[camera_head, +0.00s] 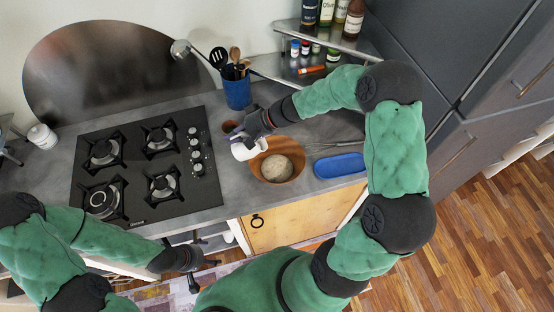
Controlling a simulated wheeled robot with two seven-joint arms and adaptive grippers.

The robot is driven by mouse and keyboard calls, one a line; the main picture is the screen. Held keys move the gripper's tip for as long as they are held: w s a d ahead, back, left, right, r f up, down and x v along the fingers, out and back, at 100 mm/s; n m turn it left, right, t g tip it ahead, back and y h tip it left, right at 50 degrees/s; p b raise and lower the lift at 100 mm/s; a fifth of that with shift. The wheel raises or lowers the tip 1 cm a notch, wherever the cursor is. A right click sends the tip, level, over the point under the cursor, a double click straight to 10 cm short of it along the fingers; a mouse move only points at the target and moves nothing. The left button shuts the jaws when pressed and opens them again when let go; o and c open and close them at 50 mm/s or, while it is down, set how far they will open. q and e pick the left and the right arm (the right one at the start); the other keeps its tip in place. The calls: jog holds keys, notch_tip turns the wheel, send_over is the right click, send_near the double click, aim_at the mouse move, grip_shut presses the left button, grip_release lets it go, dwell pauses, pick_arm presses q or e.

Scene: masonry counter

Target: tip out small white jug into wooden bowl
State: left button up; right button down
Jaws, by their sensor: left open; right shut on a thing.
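The small white jug (243,151) is held by my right gripper (240,133), which is shut on it. The jug is tilted, over the left edge of the wooden bowl (294,149). The bowl stands on the grey counter, and a round pale, speckled mass (277,168) lies in it. I cannot tell whether anything is flowing from the jug. My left gripper (203,273) is open and empty, low in front of the counter, below the hob.
A black gas hob (140,197) lies left of the bowl. A blue utensil holder (237,94) and a small brown cup (229,127) stand behind the jug. A blue tray (339,166) lies right of the bowl. A shelf with bottles (327,42) is at the back.

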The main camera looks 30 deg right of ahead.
jog(key=shift+d, duration=0.15)
jog(key=shift+s+d+y+b, duration=0.15)
jog(key=shift+s+y+b, duration=0.1)
jog(key=shift+y+b, duration=0.25)
jog(key=shift+d+t+b, duration=0.15)
jog(key=shift+t+b, duration=0.15)
jog(key=shift+t, duration=0.1)
jog(key=shift+d+y, duration=0.1)
jog(key=shift+y, duration=0.3)
jog(key=shift+s+r, duration=0.1)
jog(key=shift+s, duration=0.05)
jog(key=shift+d+b, duration=0.2)
jog(key=shift+b, duration=0.15)
jog(key=shift+s+y, duration=0.1)
jog(key=shift+y, duration=0.2)
jog(key=shift+d+t+b, duration=0.25)
jog(key=shift+t+b, duration=0.05)
jog(key=shift+b, duration=0.05)
jog(key=shift+s+d+y, duration=0.15)
jog(key=shift+y, duration=0.15)
